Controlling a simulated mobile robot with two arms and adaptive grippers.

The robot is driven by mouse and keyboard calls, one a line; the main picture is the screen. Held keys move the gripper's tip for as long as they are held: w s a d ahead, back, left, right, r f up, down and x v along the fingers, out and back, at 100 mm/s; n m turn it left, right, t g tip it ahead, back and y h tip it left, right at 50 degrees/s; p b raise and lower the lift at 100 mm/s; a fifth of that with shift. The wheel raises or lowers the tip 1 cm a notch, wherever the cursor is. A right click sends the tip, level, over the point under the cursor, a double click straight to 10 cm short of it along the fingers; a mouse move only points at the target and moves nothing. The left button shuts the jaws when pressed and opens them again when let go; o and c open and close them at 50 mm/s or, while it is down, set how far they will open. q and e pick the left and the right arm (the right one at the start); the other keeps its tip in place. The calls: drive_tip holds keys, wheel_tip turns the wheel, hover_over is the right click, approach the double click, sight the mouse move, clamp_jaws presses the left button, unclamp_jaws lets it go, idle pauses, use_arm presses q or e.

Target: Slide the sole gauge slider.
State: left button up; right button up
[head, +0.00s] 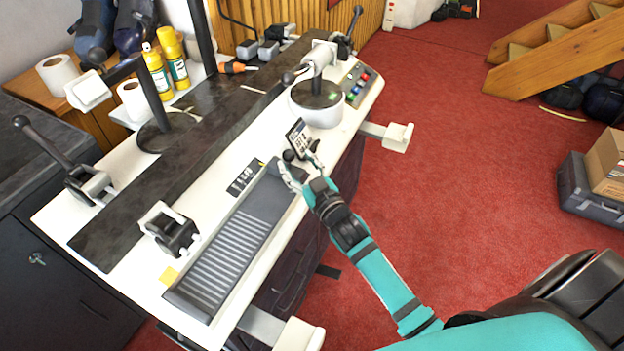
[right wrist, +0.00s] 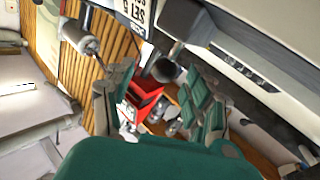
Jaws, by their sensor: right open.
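The sole gauge is a long dark grey ribbed tray (head: 235,240) along the front edge of the white bench. A small dark round knob (head: 289,155), apparently its slider's, sits at the tray's far end. It also shows in the right wrist view (right wrist: 165,70). My right gripper (head: 298,163) is open at that end, with the knob between or just beyond its fingertips. In the right wrist view its green-padded fingers (right wrist: 160,80) stand apart on both sides of the knob. Contact cannot be told. My left gripper is not in view.
A small printed sign (head: 300,138) stands just behind the knob. A round white pedestal with a clamp (head: 317,103) and a button panel (head: 357,84) are farther back. A lever clamp (head: 170,230) stands left of the tray. Red carpet (head: 440,160) lies open to the right.

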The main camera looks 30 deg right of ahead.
drive_tip(key=s, duration=0.7)
drive_tip(key=shift+s+d, duration=0.3)
drive_tip(key=shift+d, duration=0.1)
